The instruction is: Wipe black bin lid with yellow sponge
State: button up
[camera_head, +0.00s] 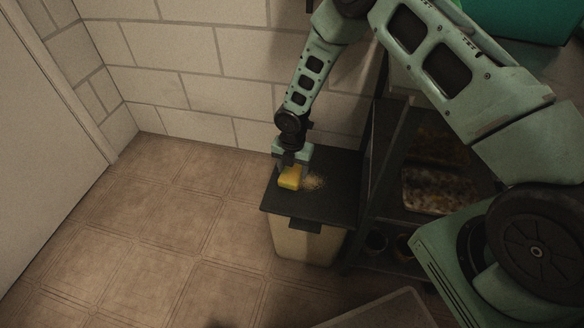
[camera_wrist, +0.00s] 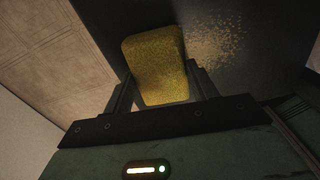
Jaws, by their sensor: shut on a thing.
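The black bin lid (camera_head: 335,207) lies flat on a pale bin (camera_head: 300,246) beside the dark rack. A patch of tan crumbs (camera_head: 314,182) is on the lid, and it also shows in the wrist view (camera_wrist: 215,42). The yellow sponge (camera_head: 290,178) is at the lid's left part, just left of the crumbs. In the wrist view the sponge (camera_wrist: 157,65) sits between the two dark fingers. My gripper (camera_head: 292,165) is shut on it, pointing down at the lid. Whether the sponge's underside touches the lid is hidden.
A dark rack (camera_head: 384,130) stands close on the right of the bin, with a tray of soil-like matter (camera_head: 436,185) on a shelf. A white block wall (camera_head: 180,80) is behind. The tiled floor (camera_head: 150,230) at left is clear.

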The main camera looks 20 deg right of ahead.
jog(key=shift+s+d+r+p, duration=0.1)
jog(key=shift+s+d+p, duration=0.25)
jog(key=shift+d, duration=0.25)
jog(key=shift+s+d+p, duration=0.2)
jog(key=shift+s+d, duration=0.2)
jog(key=shift+d, duration=0.2)
jog(key=shift+s+d+f+p, duration=0.1)
jog(key=shift+s+d+p, duration=0.05)
jog(key=shift+s+d, duration=0.4)
jog(key=shift+s+d+f+p, duration=0.15)
jog(key=shift+s+d, duration=0.25)
jog(key=shift+d, duration=0.4)
jog(key=shift+s+d+p, duration=0.15)
jog(key=shift+s+d, duration=0.3)
jog(key=shift+d, duration=0.2)
jog(key=shift+s+d+r+p, duration=0.1)
jog(key=shift+s+d+p, duration=0.15)
jog(key=shift+s+d, duration=0.45)
jog(key=shift+s+d+p, duration=0.2)
jog(key=shift+s+d, duration=0.2)
jog(key=shift+d, duration=0.55)
jog(key=shift+r, duration=0.1)
